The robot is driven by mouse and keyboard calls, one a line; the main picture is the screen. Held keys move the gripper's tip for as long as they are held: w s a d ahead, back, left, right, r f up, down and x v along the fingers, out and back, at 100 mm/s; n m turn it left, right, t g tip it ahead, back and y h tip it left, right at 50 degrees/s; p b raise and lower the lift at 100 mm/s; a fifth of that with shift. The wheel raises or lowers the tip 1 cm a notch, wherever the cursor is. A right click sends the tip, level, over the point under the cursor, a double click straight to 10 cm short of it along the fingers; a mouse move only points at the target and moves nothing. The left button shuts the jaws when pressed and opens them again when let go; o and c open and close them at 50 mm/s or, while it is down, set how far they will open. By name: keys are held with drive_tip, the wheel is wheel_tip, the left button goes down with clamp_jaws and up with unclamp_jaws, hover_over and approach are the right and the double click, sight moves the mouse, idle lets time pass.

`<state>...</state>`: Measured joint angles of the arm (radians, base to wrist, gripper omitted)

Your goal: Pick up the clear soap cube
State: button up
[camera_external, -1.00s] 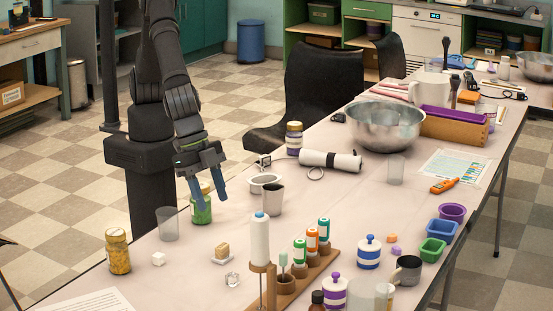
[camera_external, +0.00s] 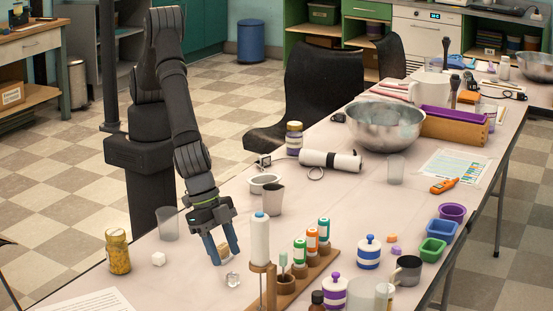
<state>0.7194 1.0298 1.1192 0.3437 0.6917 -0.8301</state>
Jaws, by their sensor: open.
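The clear soap cube (camera_external: 232,279) sits on the table, left of the wooden bottle rack. My gripper (camera_external: 226,257) is open and points down just behind and above the cube, with nothing seen between its blue fingers. A tan soap piece (camera_external: 219,251) is partly hidden behind the fingers. A white cube (camera_external: 158,259) lies farther left on the table.
A tall white bottle (camera_external: 260,240) and the wooden rack (camera_external: 300,281) stand close on the right. A jar of yellow pieces (camera_external: 118,251) and a clear cup (camera_external: 168,224) are at left. Paper (camera_external: 90,302) lies at the front left.

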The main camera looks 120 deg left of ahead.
sight(232, 275)
drive_tip(key=x, duration=0.5)
drive_tip(key=shift+s+f, duration=0.15)
drive_tip(key=c, duration=1)
clamp_jaws()
